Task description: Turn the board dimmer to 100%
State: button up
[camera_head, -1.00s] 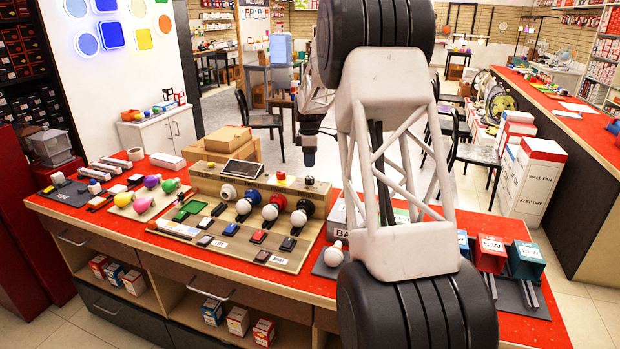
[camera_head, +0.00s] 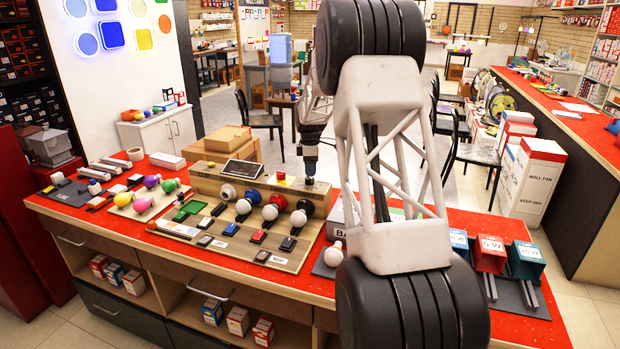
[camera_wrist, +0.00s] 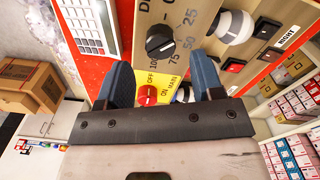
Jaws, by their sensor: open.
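The board dimmer is a black round knob (camera_wrist: 160,42) with marks 25, 50, 75 and 100 around it, near the top middle of the wrist view. A pale line shows on it, but I cannot tell surely which mark it points at. The board (camera_head: 203,187) stands on the red counter. My gripper (camera_wrist: 164,82) is open and empty, its two blue fingers apart. In the wrist view the fingers frame the red main switch (camera_wrist: 147,95), with the knob beyond their tips. In the head view my gripper (camera_head: 309,178) points down over the board's right end.
Bulbs in sockets (camera_head: 270,212) line the board's front, one showing close to the right finger (camera_wrist: 235,27). Small switches (camera_head: 258,237) lie before them. A cardboard box (camera_head: 228,140) stands behind the board. A white gridded panel (camera_wrist: 88,24) is at the wrist view's upper left.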

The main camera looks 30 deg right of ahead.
aim_at(310, 180)
jog(key=shift+f, duration=2.2)
jog(key=c, duration=0.9)
